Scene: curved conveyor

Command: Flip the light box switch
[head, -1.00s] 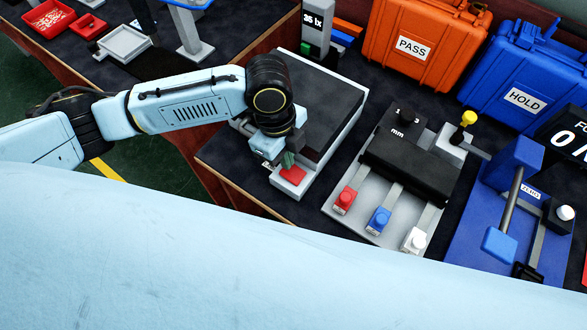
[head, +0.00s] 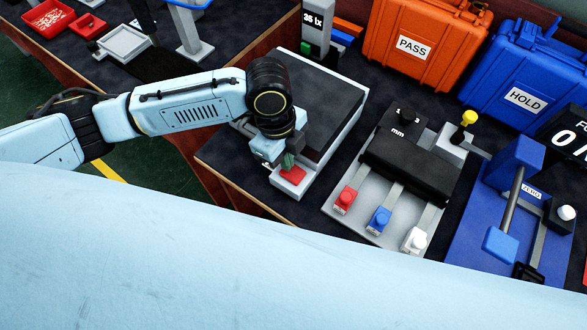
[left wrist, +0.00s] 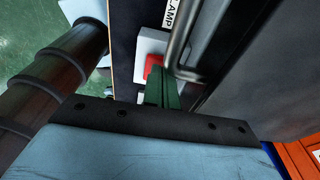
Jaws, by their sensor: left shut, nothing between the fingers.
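The light box (head: 325,98) has a dark flat top in a pale grey frame and stands on the dark bench. Its red switch (head: 292,175) sits on a pale block at the near end. My left gripper (head: 288,161) is shut and empty, pointing down at the switch's far edge. In the left wrist view the green fingers (left wrist: 163,92) lie together beside the red switch (left wrist: 153,64) and partly hide it. I cannot tell whether they touch it. A label ending in "AMP" and a dark bar handle (left wrist: 180,52) are close by. My right gripper is not in view.
A grey fixture with red, blue and white knobs (head: 380,217) stands right of the light box. A blue fixture (head: 470,230) is farther right. The orange PASS case (head: 425,45) and blue HOLD case (head: 525,80) stand behind. A grey lux meter (head: 316,25) stands behind the light box.

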